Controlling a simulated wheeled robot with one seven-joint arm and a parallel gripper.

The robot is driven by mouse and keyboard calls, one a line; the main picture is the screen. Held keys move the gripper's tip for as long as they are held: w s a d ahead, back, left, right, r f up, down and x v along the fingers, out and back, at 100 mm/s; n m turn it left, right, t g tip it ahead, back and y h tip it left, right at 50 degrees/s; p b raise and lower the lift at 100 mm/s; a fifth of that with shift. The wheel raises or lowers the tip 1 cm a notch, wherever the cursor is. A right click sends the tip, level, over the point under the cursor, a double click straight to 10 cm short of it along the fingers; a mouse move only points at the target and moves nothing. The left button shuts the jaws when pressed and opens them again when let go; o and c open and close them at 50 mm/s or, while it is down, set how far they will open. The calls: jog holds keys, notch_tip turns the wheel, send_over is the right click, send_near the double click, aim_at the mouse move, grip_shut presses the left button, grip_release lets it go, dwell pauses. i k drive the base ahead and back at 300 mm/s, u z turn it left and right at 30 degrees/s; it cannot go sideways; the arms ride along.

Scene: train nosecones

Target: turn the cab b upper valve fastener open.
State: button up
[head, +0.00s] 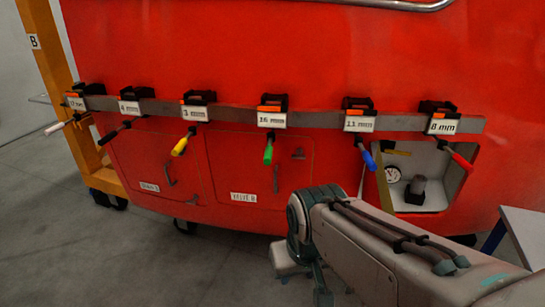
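A red hatch panel with the label VALVE B (243,197) is set flush in the red nosecone, left of centre, and looks shut. A dark handle (276,179) is on its right part. A small dark fitting (298,153) shows near its upper right corner. It may be the upper fastener, but its shape and turn are too small to tell. My arm (350,245) reaches in from the lower right, with its bend below and right of that hatch. I cannot make out my gripper's fingers in this view.
A grey rail (225,113) crosses above the hatches with several tagged tools, including a green-handled 16 mm one (268,152). An open compartment (430,185) with a gauge (393,174) is at right. A yellow post (58,80) marked B stands left. Grey floor (130,265) is clear at lower left.

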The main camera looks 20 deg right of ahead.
aim_at(299, 156)
jog(key=u, duration=0.85)
jog(key=k, duration=1.1)
jog(key=u, duration=0.95)
jog(key=i, duration=0.55)
jog(key=z, duration=0.6)
jog(key=i, duration=1.3)
jog(key=z, duration=1.25)
jog(key=i, duration=0.3)
jog(key=z, duration=0.05)
